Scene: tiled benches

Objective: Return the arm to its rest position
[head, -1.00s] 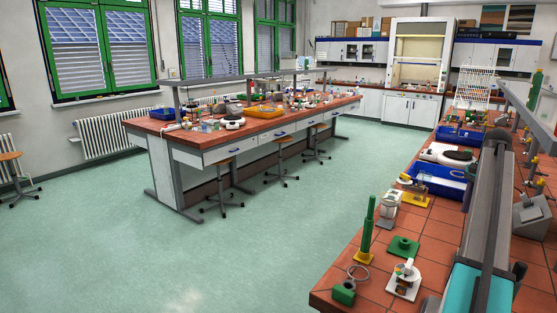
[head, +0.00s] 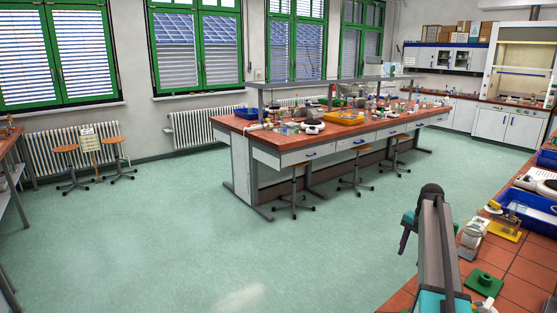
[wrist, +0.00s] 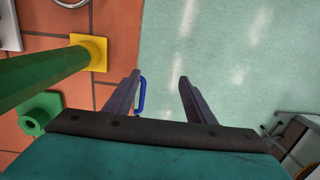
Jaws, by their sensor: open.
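My gripper (wrist: 159,76) is open in the wrist view, with its two dark fingers apart and nothing between them but floor and a blue handle seen below. It hangs over the edge of the tiled bench, with green floor under its right side. In the head view my gripper (head: 405,238) shows small and teal at the far end of my arm, left of the bench edge. Its fingertips are too small there to read.
A green column (wrist: 40,75) on a yellow base (wrist: 90,50) stands on the bench close left of my gripper in the wrist view, near a green block (wrist: 38,112). A blue tray (head: 530,207) is further along the bench. The floor (head: 200,220) left is clear.

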